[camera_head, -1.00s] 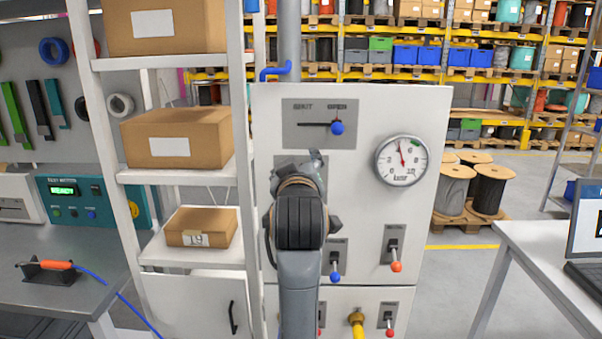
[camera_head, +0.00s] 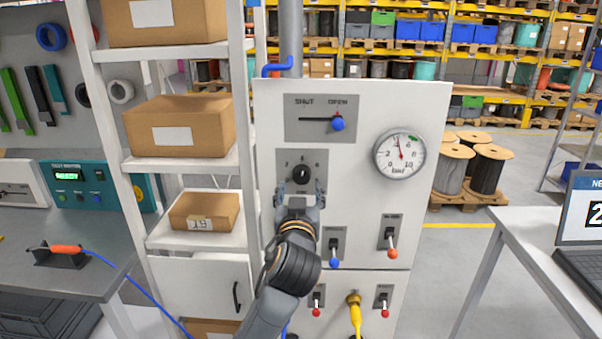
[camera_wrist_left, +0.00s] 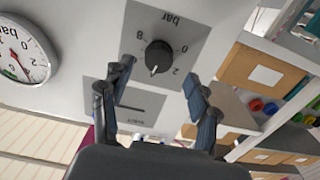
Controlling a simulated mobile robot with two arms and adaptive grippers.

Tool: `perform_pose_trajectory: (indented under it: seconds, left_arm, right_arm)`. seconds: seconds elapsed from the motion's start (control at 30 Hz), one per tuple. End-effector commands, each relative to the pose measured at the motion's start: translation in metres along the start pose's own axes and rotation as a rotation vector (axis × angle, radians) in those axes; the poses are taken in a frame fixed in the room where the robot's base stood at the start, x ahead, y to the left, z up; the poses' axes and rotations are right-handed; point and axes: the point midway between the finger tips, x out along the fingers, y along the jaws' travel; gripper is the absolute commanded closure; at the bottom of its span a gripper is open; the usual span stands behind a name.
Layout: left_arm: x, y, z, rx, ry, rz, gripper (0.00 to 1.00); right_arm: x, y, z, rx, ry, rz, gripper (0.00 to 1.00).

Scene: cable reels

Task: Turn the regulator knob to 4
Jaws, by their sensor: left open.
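The black regulator knob (camera_head: 302,174) sits on a grey plate on the white panel (camera_head: 350,92). In the left wrist view the knob (camera_wrist_left: 159,57) appears upside down among the numbers 0, 2 and 8 and the word bar. Its white mark points down and slightly left there, past the 2; I cannot read a 4 there. My left gripper (camera_head: 298,192) is just below the knob in the head view. In the wrist view its open fingers (camera_wrist_left: 158,74) flank the knob's line, with nothing between them; contact cannot be confirmed. My right gripper is not in view.
A round gauge (camera_head: 399,154) is right of the knob, its needle nearly upright. A blue-knobbed shut/open lever (camera_head: 337,123) is above. Toggle switches (camera_head: 391,242) and a yellow fitting (camera_head: 354,310) are lower. A shelf with boxes (camera_head: 179,126) stands close left.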

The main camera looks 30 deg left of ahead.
Motion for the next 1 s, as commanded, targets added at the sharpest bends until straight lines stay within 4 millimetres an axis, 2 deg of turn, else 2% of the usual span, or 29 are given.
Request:
perform_pose_trajectory:
  seconds: [0.03,0.1,0.3,0.67,0.93,1.0]
  left_arm:
    - [0.010,0.000,-0.004,0.005,-0.001,-0.002,0.39]
    - [0.022,-0.001,-0.004,0.003,-0.001,-0.002,0.39]
    - [0.042,0.000,-0.001,0.000,-0.001,0.000,0.39]
    - [0.047,0.000,0.000,-0.001,0.000,0.000,0.39]
    - [0.046,0.000,0.000,-0.001,0.000,0.000,0.94]
    - [0.046,0.000,0.000,-0.002,0.000,0.000,0.94]
  right_arm:
    - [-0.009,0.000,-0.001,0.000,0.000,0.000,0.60]
    - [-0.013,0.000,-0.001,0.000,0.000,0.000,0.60]
    - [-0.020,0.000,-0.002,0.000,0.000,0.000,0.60]
    - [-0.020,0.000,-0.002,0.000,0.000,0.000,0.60]
    - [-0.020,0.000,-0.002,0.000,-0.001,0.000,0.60]
    - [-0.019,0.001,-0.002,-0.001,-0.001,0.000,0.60]
